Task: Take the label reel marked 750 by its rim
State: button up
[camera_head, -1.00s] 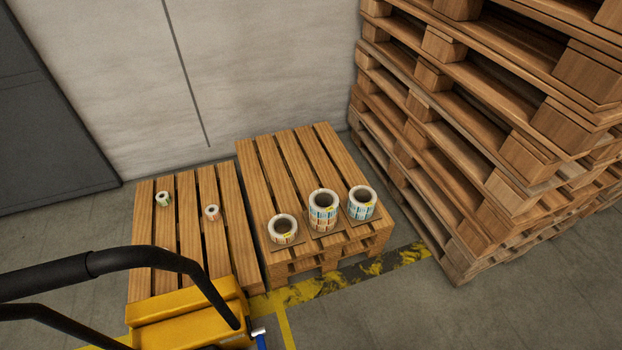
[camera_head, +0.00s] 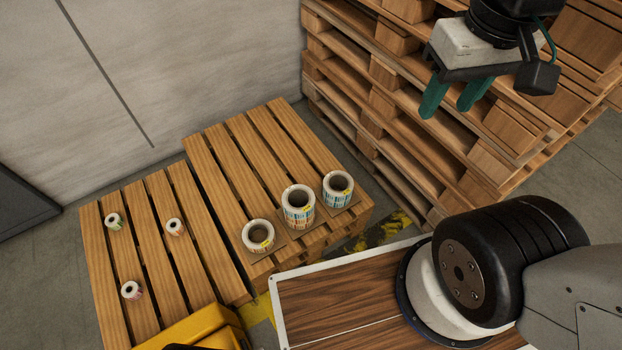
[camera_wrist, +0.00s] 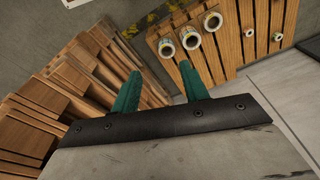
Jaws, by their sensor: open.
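Three larger label reels stand in a row on the taller wooden pallet. The left one (camera_head: 258,235) is short, the middle one (camera_head: 298,207) is the tallest, and the right one (camera_head: 338,188) is of middling height. They carry yellow tags too small to read, so I cannot tell which is marked 750. Three small rolls lie on the lower pallet: the upper left (camera_head: 113,221), the right (camera_head: 174,227) and the lower left (camera_head: 130,290). My gripper (camera_head: 450,103) is open and empty, up to the right, well apart from the reels. Its teal fingers (camera_wrist: 158,90) also show in the wrist view.
The taller pallet (camera_head: 215,150) adjoins the lower pallet (camera_head: 95,240). A high pallet stack (camera_head: 345,100) rises behind and right. A yellow cart part (camera_head: 205,330) sits in front. A wall (camera_head: 180,60) stands behind.

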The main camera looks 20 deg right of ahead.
jog(key=w+f, duration=0.1)
jog(key=w, duration=0.8)
jog(key=g, duration=0.1)
send_over(327, 186)
jog(key=d, duration=0.2)
notch_tip(327, 186, down, 22)
jog(key=w+a+f, duration=0.1)
jog(key=w+f, duration=0.1)
jog(key=f, duration=0.7)
jog(key=w+a+f, duration=0.1)
jog(key=w+f, duration=0.1)
jog(key=f, duration=0.8)
jog(key=shift+n, duration=0.3)
jog(key=s+f, duration=0.1)
jog(key=f, duration=0.8)
jog(key=s+f, duration=0.1)
jog(key=f, duration=0.9)
jog(key=s+f, duration=0.2)
jog(key=f, duration=0.7)
jog(key=shift+f, duration=0.4)
jog(key=shift+w+f, duration=0.1)
jog(key=shift+f, duration=0.5)
grip_shut()
